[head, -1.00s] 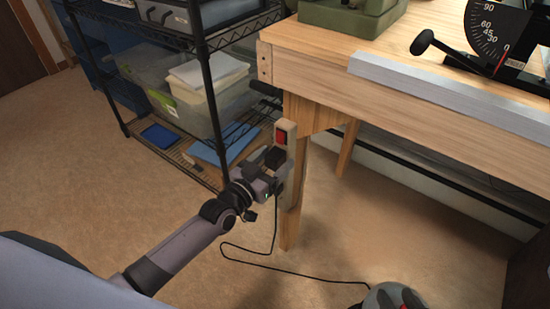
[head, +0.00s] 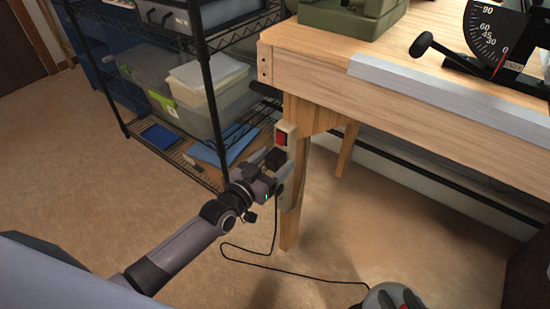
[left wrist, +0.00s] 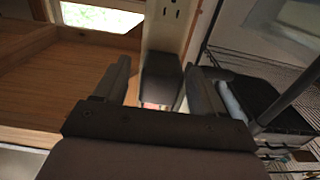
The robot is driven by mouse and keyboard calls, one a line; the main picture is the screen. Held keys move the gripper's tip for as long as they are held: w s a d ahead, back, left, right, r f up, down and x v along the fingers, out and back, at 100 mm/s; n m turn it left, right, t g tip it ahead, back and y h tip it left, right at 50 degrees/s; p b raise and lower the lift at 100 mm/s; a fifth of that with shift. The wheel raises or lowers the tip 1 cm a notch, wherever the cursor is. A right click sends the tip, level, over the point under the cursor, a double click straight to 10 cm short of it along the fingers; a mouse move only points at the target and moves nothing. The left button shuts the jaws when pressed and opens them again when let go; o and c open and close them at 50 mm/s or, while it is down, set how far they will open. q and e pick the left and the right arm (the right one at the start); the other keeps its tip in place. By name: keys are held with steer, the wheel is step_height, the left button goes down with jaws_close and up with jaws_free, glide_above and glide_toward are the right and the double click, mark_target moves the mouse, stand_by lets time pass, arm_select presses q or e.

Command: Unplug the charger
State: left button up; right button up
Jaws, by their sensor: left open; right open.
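The charger (head: 275,156) is a small black block against the power strip (head: 292,135), a pale strip with a red switch fixed upright to the table leg. In the left wrist view the charger (left wrist: 160,75) stands below a free socket of the power strip (left wrist: 172,22). My left gripper (head: 270,162) is open, with its fingers on either side of the charger. In the left wrist view the left gripper (left wrist: 157,68) shows gaps beside the block; whether a finger touches it is unclear. My right gripper is not in view.
A black cable (head: 262,262) runs from near the strip down to a grey device (head: 392,297) on the floor. A black wire shelf (head: 213,110) with bins stands left of the wooden workbench (head: 330,75). The floor left of my arm is clear.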

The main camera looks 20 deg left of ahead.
mark_target(270, 166)
arm_select(q)
jaws_close()
steer(key=shift+p+v, duration=0.9)
steer(key=shift+v, duration=0.6)
steer(key=shift+p+v, duration=0.75)
steer(key=shift+v, duration=0.8)
